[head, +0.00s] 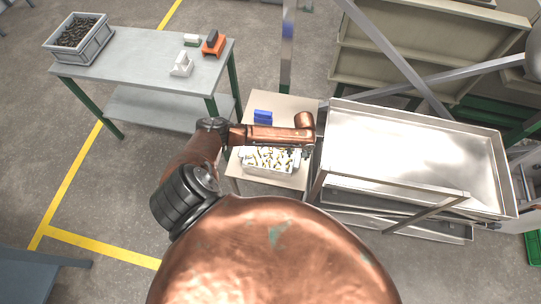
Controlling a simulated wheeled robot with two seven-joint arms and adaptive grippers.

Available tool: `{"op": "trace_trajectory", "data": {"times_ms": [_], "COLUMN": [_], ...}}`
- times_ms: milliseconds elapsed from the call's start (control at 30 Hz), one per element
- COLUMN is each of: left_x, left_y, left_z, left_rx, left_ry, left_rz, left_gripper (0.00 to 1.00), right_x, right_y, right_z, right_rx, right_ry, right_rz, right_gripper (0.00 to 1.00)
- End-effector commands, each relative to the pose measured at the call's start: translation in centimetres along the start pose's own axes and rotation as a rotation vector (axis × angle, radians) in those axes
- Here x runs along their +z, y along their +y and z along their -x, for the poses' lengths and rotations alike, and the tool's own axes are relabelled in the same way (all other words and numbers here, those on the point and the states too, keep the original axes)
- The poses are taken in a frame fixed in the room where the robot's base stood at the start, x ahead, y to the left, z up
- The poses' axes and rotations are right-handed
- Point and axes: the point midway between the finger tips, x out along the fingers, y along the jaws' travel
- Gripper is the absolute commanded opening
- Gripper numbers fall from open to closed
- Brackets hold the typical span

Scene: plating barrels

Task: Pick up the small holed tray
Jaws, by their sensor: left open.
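The small holed tray (268,174) is a pale, low tray filled with small white and yellowish parts. It stands on a beige small table in the middle of the head view. My left arm reaches across the table from the left and covers the tray's far side. My left gripper (307,153) is at the tray's right end, mostly hidden under my copper-coloured wrist. It is open; whether its fingers touch the tray cannot be told. The holes in the tray's wall are too small to make out. My right gripper is not in view.
A blue block (263,117) lies behind my arm on the beige table (290,104). A large metal basin (415,150) stands close on the right. A grey workbench (140,60) at upper left holds a grey crate (78,38), an orange-black item (214,44) and white items.

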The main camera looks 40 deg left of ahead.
Motion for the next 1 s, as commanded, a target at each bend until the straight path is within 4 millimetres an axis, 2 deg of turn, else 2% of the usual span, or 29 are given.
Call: {"op": "trace_trajectory", "data": {"times_ms": [100, 233, 433, 567, 1000], "left_x": [0.2, 0.2, 0.2, 0.2, 0.2], "left_y": [0.0, -0.1, -0.2, -0.2, -0.2], "left_z": [-2.0, -3.7, -4.3, -4.3, -4.3], "left_rx": [-0.003, -0.003, -0.001, 0.0, 0.0], "left_ry": [-0.001, 0.0, 0.0, 0.001, 0.0], "left_rz": [0.001, 0.002, 0.003, 0.003, 0.003], "left_gripper": [0.47, 0.47, 0.47, 0.47, 0.17], "right_x": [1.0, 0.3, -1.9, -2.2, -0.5], "right_y": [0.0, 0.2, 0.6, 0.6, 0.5], "right_z": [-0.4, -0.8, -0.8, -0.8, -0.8], "right_rx": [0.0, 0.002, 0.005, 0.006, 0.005], "right_ry": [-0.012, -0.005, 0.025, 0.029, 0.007], "right_rz": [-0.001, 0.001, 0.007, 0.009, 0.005], "right_gripper": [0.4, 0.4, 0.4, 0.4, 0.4]}}
